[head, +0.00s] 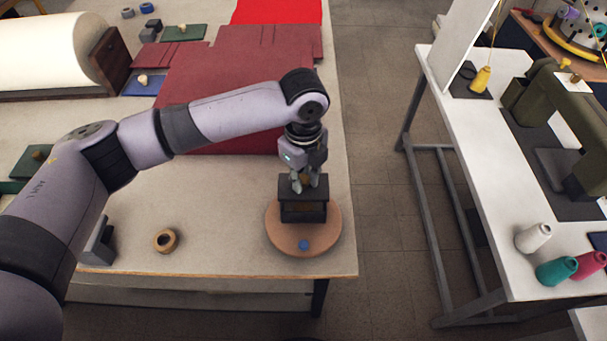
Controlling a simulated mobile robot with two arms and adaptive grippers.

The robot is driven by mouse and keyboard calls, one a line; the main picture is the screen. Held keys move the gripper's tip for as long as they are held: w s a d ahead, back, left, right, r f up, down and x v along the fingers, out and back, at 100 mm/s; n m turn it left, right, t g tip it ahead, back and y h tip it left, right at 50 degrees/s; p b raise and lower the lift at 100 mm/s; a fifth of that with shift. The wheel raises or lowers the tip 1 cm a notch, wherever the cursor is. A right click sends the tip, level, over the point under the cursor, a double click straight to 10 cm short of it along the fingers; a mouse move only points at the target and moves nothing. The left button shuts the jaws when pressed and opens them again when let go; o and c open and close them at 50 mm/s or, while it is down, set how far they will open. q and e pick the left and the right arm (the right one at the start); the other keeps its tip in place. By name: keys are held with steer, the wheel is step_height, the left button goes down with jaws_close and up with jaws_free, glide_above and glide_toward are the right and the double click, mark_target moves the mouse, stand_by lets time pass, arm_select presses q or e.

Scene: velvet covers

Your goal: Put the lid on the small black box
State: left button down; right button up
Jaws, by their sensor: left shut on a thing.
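The small black box (303,213) stands on a round wooden board (277,232) near the table's front right corner. A dark lid (289,188) lies over the top of the box, roughly in line with it. My left gripper (309,184) points down from above and is shut on the lid, at its middle; the fingers hide the part they grip. I cannot tell whether the lid rests fully on the box or hovers just above it. My right gripper is not in view.
A blue spot (304,244) marks the board's front. A tan ring (166,241) and a grey block (99,243) lie to the left. Red cloth (215,85) covers the table behind. A white table (470,155) with a sewing machine (562,115) and thread cones stands across a floor gap.

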arm_select(q)
steer(key=shift+f, duration=0.3)
stand_by(0.5)
steer(key=shift+f+b, duration=1)
steer(key=shift+f, duration=1.25)
steer(key=c, duration=1.4)
jaws_free()
steer(key=shift+o, duration=0.2)
steer(key=shift+r, duration=0.15)
